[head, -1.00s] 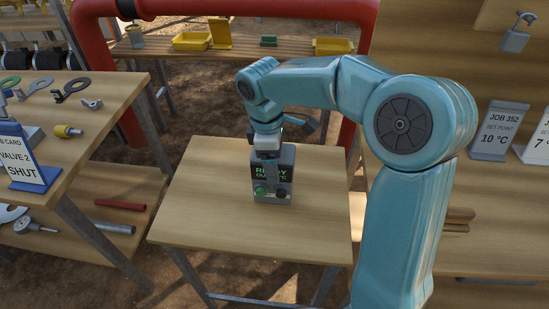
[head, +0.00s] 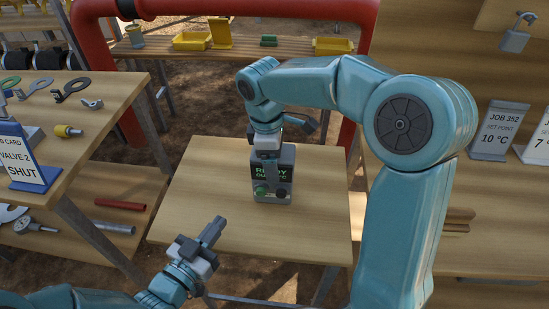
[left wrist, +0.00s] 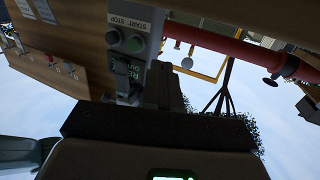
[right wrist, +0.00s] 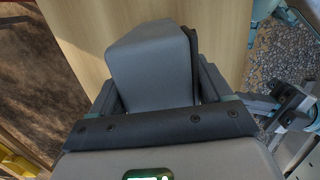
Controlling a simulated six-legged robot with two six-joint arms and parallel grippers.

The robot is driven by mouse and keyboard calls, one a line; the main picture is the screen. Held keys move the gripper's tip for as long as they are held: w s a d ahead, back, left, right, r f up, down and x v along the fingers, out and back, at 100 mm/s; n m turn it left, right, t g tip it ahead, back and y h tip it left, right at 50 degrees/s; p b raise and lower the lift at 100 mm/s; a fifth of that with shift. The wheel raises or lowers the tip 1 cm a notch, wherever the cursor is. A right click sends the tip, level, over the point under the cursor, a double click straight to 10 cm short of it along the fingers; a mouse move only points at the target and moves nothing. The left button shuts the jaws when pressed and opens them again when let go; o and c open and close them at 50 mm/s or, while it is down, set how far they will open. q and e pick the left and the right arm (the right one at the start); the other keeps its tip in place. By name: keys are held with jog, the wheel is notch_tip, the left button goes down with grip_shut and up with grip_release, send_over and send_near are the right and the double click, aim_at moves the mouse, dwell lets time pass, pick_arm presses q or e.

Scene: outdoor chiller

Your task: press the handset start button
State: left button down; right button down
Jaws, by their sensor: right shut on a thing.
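The handset (head: 273,176) is a grey box standing upright on the small wooden table. Its screen shows green text that seems to start with READY. Below the screen are a green start button (head: 261,190) and a dark button. My right gripper (head: 266,147) is shut on the handset's top from above; the grey body also shows between its fingers in the right wrist view (right wrist: 150,70). My left gripper (head: 217,226) is shut and empty, in front of and left of the handset, apart from it. The left wrist view shows the handset upside down with its START and STOP label (left wrist: 129,22).
The small table (head: 200,200) is otherwise clear around the handset. A left bench (head: 100,95) holds tools and a VALVE 2 SHUT card (head: 25,160). A red pipe (head: 95,60) arches behind. A right bench carries a JOB 352 card (head: 499,130).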

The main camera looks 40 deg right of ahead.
aim_at(261, 194)
pick_arm(q)
jog(key=s+d+g, duration=0.1)
jog(key=s, duration=0.1)
jog(key=s+d+m+g+h, duration=0.1)
jog(key=s, duration=0.1)
jog(key=s+d+r+m+g, duration=0.1)
jog(key=s, duration=0.1)
jog(key=shift+d, duration=0.4)
jog(key=shift+w+d, duration=0.95)
jog(key=shift+d, duration=0.3)
jog(key=shift+w+d, duration=0.95)
jog(key=shift+d, duration=0.25)
pick_arm(e)
jog(key=shift+s+a+f, duration=0.1)
jog(key=shift+f, duration=0.2)
pick_arm(q)
jog(key=shift+w+d, duration=0.25)
jog(key=shift+d, duration=0.05)
jog(key=shift+w+d, duration=0.1)
pick_arm(e)
jog(key=shift+s+a+r, duration=0.1)
jog(key=shift+a, duration=0.05)
